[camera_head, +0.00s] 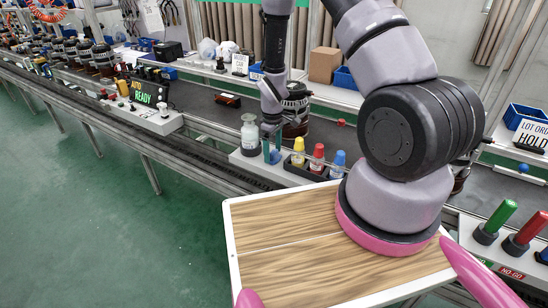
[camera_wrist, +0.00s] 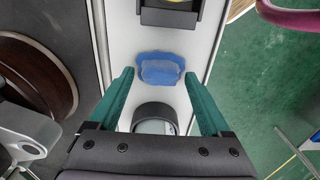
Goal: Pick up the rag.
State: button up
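The blue rag (camera_wrist: 160,68) lies crumpled on a narrow white surface. In the head view a patch of blue (camera_head: 262,183) shows low by my fingers, partly hidden. My gripper (camera_wrist: 158,74) points down, with its two teal fingers apart and nothing held between them. In the wrist view the rag appears between the fingertips, a little beyond them; I cannot tell whether the fingers touch it. In the head view my gripper (camera_head: 271,154) hangs over the left end of the white shelf.
A grey-white bottle (camera_head: 250,135) stands close left of my fingers. A black caddy with yellow, red (camera_head: 318,158) and blue bottles stands close right. A dark round part (camera_head: 296,108) is behind the gripper. My wood-topped base is in front; green floor is clear at left.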

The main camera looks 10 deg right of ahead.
aim_at(273, 151)
jog(key=c, duration=1.1)
notch_tip(273, 151, up, 10)
jog(key=shift+r, duration=0.1)
